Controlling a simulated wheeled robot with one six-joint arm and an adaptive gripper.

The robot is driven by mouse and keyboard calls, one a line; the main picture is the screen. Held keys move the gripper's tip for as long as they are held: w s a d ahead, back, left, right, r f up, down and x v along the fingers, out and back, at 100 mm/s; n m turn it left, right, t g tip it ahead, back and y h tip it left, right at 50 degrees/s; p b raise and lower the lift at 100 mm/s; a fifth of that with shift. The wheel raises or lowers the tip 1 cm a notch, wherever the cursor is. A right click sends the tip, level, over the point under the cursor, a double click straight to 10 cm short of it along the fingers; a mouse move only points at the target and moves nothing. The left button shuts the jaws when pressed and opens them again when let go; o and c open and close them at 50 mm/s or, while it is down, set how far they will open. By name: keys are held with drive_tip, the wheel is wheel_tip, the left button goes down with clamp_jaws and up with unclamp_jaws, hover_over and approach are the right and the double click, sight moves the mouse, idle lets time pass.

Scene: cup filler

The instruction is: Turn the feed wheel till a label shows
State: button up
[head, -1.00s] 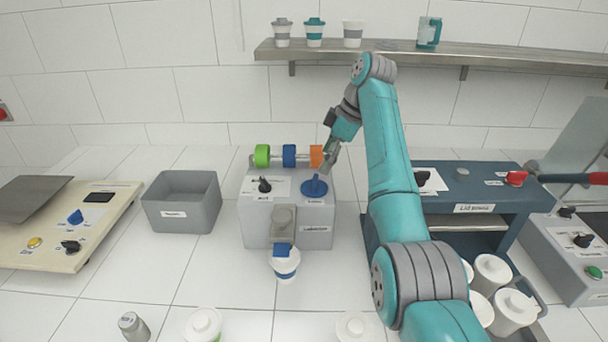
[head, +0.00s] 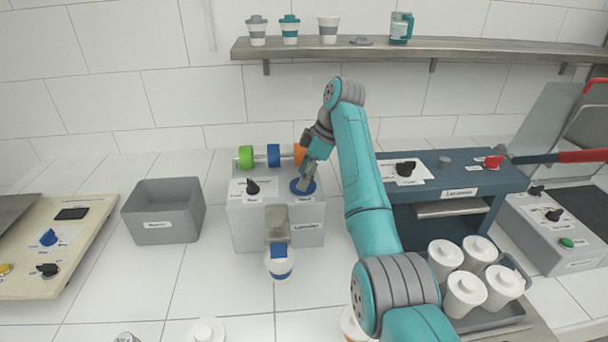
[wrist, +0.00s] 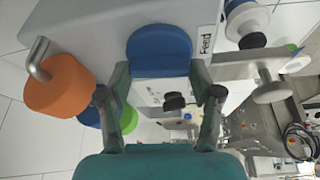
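The blue feed wheel (head: 299,192) lies on top of the grey labeler box (head: 250,225), at its right side, partly hidden by my gripper in the head view. My gripper (head: 308,180) is down over it. In the wrist view the blue wheel (wrist: 158,45) lies between the two spread fingertips (wrist: 160,70), beside the word Feed. The fingers look open; I cannot tell whether they touch the wheel. A grey outlet (head: 277,222) with a blue piece below it stands over a white cup (head: 281,265) at the box's front. I cannot make out a label there.
Green, blue and orange rolls (head: 273,155) sit on a bar behind the wheel; the orange roll (wrist: 60,85) is close to my gripper. A black knob (head: 252,187) is left of the wheel. A grey bin (head: 163,211) stands left, a dark blue machine (head: 450,180) right.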

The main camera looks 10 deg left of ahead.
drive_tip(key=shift+c, duration=1)
drive_tip(key=shift+m, duration=0.3)
drive_tip(key=shift+s+m+t, duration=0.1)
drive_tip(key=shift+m+t, duration=1)
drive_tip(key=shift+m, duration=1.3)
drive_tip(key=shift+h, duration=0.3)
drive_tip(key=o, duration=1.2)
drive_tip(key=shift+c, duration=0.2)
